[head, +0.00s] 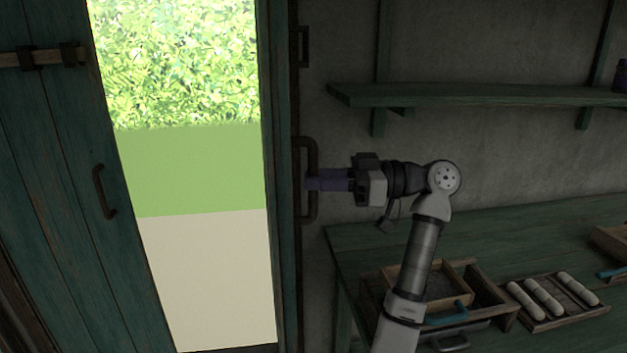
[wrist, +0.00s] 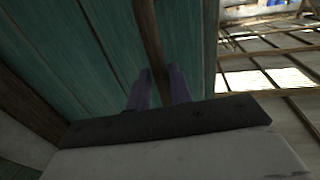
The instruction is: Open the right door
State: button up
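The right door (head: 277,170) is teal wood and is seen nearly edge-on, standing ajar beside the bright doorway. Its dark bar handle (head: 313,211) is on the side facing my arm. My gripper (head: 308,184) is at the middle of this handle. In the wrist view, the handle (wrist: 149,35) runs between the two purple fingers (wrist: 160,88), which sit close on either side of it with little gap. The teal door planks (wrist: 75,50) fill the left of that view. The exact finger contact is partly hidden.
The left door (head: 50,150) has its own handle (head: 104,192) and a bolt (head: 40,57). A green shelf (head: 480,95) hangs on the wall. A green table (head: 520,240) at right holds a wooden box (head: 490,290) and a tray (head: 540,322) of white rolls.

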jog(key=d+b, duration=0.2)
jog(key=d, duration=1)
jog(key=shift+w+d, duration=0.2)
jog(key=shift+w, duration=0.05)
jog(key=shift+s+f, duration=0.1)
